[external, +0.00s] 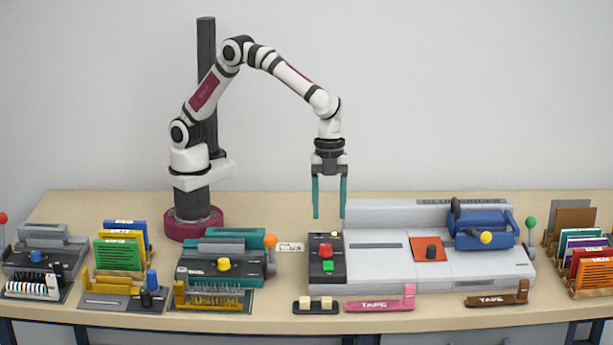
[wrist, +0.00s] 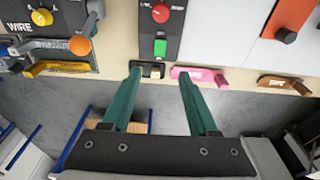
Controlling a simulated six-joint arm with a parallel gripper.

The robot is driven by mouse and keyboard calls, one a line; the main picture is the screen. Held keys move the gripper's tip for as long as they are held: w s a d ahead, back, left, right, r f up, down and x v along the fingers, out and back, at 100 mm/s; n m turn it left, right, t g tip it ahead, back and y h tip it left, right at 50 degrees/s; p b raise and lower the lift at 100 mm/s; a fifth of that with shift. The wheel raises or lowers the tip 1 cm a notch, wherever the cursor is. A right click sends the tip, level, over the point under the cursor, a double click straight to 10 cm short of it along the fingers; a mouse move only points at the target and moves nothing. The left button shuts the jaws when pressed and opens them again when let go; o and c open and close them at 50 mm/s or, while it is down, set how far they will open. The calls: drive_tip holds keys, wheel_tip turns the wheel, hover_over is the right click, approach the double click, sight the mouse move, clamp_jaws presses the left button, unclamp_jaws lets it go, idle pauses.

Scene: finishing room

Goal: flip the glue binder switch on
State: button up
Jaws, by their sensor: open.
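The glue binder is the long grey machine (external: 385,265) right of centre, with a partly legible label on its back ledge. Its dark control panel (external: 315,277) at the left end carries a red knob (external: 325,251), a green block-like control (external: 328,266) and a small pale piece near the back edge. In the wrist view, the red knob (wrist: 160,12) and green control (wrist: 160,47) show at the top centre. I cannot tell which is the switch or its state. My gripper (external: 329,214) points down, open and empty, above the panel's back area; its teal fingers show in the wrist view (wrist: 160,74).
A teal-topped binding machine (external: 225,257) with an orange-balled lever stands left of the panel. A small black double-block (external: 316,305), pink tape holder (external: 380,303) and brown tape holder (external: 497,296) lie along the front edge. A blue carriage (external: 480,226) sits on the glue binder's right.

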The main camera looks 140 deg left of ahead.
drive_tip(key=r, duration=0.4)
drive_tip(key=shift+s+a, duration=0.2)
drive_tip(key=shift+s, duration=0.05)
drive_tip(key=s+d+r+n+g+y, duration=0.1)
drive_tip(key=s+r, duration=0.1)
drive_tip(key=s, duration=0.8)
drive_tip(key=s+d+r+n+y, duration=0.1)
drive_tip(key=s+r, duration=0.1)
drive_tip(key=s, duration=0.8)
drive_tip(key=s+f+n+y, duration=0.1)
drive_tip(key=s+f, duration=0.3)
drive_tip(key=s, duration=0.9)
drive_tip(key=shift+s+a, duration=0.2)
drive_tip(key=shift+a, duration=0.1)
